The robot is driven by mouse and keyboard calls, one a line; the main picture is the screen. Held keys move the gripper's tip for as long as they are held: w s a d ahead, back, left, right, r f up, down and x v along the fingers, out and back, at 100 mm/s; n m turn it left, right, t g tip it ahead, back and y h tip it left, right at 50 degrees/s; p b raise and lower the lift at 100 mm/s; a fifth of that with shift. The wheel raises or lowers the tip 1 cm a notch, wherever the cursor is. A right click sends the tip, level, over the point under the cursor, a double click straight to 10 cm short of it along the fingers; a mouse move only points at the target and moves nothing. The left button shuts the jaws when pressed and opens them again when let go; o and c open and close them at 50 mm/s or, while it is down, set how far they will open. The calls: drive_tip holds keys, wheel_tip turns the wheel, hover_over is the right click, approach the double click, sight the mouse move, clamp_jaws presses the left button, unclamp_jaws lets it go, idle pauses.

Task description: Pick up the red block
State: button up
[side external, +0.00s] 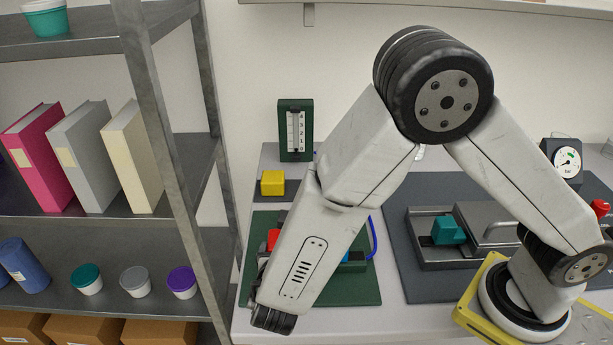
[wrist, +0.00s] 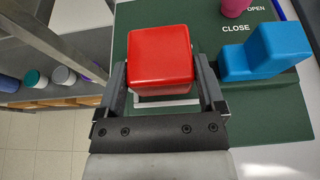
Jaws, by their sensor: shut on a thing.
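The red block (wrist: 160,57) sits between the two fingers of my gripper (wrist: 162,85) in the wrist view. The fingers are shut on it, one on each side. Below the block, part of a white outline shows on the green board (wrist: 262,124). I cannot tell whether the block touches the board. In the side external view a small part of the red block (side external: 273,238) shows beside my arm, which hides the rest of it and most of the gripper.
A blue stepped block (wrist: 268,52) stands to the right on the green board, near "OPEN" and "CLOSE" labels. A metal rig with a teal piece (side external: 448,230) is to the right. A shelf post (side external: 170,150) stands close on the left.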

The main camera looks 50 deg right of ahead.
drive_tip(key=s+d+r, duration=0.2)
drive_tip(key=s+r, duration=0.3)
drive_tip(key=s, duration=0.1)
drive_tip(key=s+d+r, duration=0.2)
drive_tip(key=s+r, duration=0.4)
drive_tip(key=s, duration=0.1)
drive_tip(key=shift+s+d+r, duration=0.15)
drive_tip(key=shift+d+r, duration=0.1)
drive_tip(key=shift+r, duration=0.05)
idle(0.6)
